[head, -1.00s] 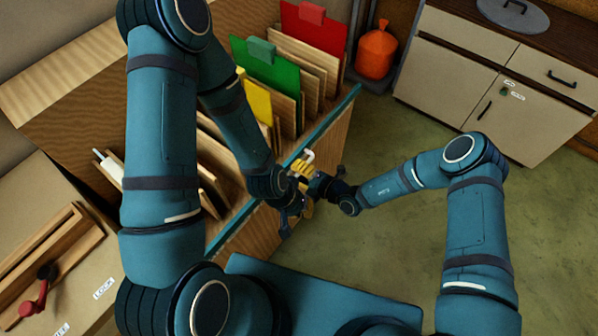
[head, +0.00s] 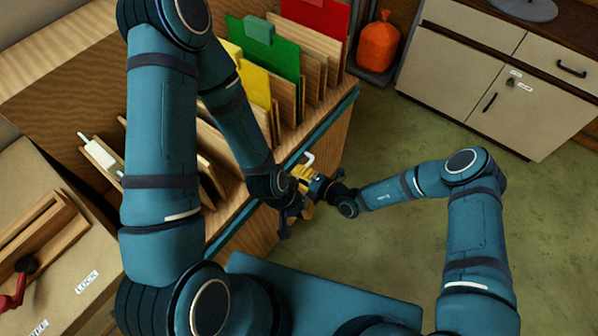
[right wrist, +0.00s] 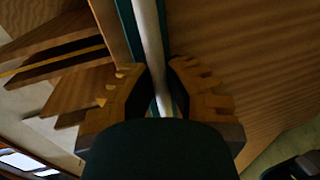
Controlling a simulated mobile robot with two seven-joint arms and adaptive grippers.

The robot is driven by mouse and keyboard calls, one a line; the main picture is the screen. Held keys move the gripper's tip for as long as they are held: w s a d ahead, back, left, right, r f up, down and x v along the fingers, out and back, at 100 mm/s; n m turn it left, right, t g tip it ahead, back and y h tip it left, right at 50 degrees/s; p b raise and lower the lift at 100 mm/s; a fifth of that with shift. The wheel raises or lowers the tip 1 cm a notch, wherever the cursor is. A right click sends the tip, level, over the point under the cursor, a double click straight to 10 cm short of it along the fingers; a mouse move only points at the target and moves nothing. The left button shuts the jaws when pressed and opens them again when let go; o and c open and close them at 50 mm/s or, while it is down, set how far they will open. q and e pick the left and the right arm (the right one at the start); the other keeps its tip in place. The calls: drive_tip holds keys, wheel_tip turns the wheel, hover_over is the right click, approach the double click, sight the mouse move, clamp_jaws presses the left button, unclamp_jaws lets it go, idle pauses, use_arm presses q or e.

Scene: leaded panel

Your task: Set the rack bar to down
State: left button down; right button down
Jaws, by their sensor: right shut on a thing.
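The rack bar (right wrist: 150,45) is a slim silver rod along the rack's teal front edge. In the head view its bent pale end (head: 308,158) shows just above the grippers. My right gripper (head: 304,181), with yellow-brown fingers, is shut on the bar. In the right wrist view the bar runs between its fingers (right wrist: 160,92). My left gripper (head: 285,222) is dark and sits close below the right one, by the rack's front. Its fingers are too small and dark to read. Most of the bar is hidden by my arms in the head view.
The wooden rack (head: 340,110) holds several upright boards and red (head: 316,14), green (head: 270,52) and yellow (head: 256,86) panels. An orange sack (head: 378,43) stands behind it. A cream cabinet (head: 465,65) is at the back right. Green floor (head: 420,140) is open between.

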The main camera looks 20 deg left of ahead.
wheel_tip(320, 180, down, 4)
drive_tip(key=shift+r+b, duration=0.25)
drive_tip(key=shift+b, duration=0.55)
drive_tip(key=shift+d, duration=0.1)
drive_tip(key=c, duration=1)
unclamp_jaws()
drive_tip(key=shift+f, duration=0.1)
drive_tip(key=v, duration=1.2)
